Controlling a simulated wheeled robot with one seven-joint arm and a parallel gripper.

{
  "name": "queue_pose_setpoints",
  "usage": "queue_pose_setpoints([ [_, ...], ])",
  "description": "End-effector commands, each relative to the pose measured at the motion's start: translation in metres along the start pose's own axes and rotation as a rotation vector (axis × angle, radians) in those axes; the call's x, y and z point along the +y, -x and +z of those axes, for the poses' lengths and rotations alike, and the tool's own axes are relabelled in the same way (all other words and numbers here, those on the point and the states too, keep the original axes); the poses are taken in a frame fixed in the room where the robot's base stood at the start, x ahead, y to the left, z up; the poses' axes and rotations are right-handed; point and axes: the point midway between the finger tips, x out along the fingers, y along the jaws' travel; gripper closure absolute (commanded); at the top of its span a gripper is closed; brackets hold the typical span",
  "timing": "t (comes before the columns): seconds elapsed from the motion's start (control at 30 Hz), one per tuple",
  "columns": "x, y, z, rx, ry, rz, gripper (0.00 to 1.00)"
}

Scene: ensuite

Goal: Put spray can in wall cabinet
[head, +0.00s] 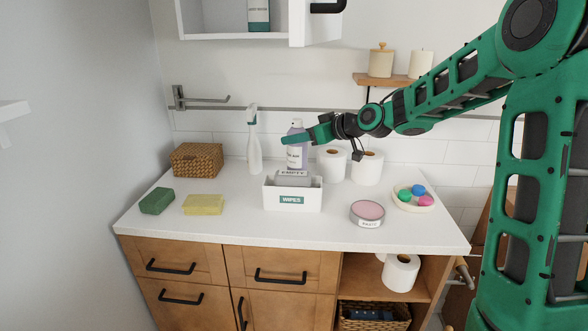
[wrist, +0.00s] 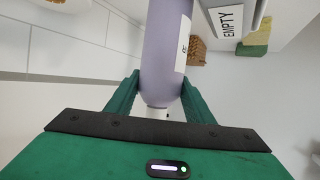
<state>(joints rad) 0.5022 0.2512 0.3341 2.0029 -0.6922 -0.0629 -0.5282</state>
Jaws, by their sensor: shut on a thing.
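The spray can (head: 296,153) is lavender with a pale label and stands upright behind the wipes box on the counter. It also shows large in the wrist view (wrist: 163,50). My gripper (head: 290,139) is shut on its upper part, with a green finger on each side of it in the wrist view (wrist: 158,92). The can's base is hidden behind the box, so I cannot tell if it touches the counter. The white wall cabinet (head: 225,38) hangs above, cut off by the picture's top. Its door (head: 316,30) at the right is open, and a green-labelled container (head: 259,14) stands inside.
The white wipes box (head: 292,201) with an "EMPTY" card is in front of the can. A white spray bottle (head: 254,150) is left of it, toilet rolls (head: 332,165) right. A wall rail (head: 220,105) runs behind. A shelf (head: 385,80) holds jars.

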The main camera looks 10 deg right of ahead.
Motion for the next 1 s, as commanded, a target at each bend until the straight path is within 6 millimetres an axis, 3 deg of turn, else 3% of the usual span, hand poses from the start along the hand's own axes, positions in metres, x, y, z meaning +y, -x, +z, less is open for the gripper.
queue_pose_setpoints([
  [0.1,0.002,-0.006,0.018,0.0,-0.003,0.002,0.94],
  [0.37,0.003,-0.012,0.035,0.001,-0.002,0.004,0.94],
  [0.57,0.003,-0.022,0.059,0.0,-0.003,0.004,0.94],
  [0.9,0.003,-0.024,0.062,0.001,-0.001,0.004,0.94],
  [0.93,0.003,-0.024,0.063,0.0,-0.001,0.004,0.5],
  [1.0,0.003,-0.024,0.063,0.0,-0.001,0.005,0.33],
])
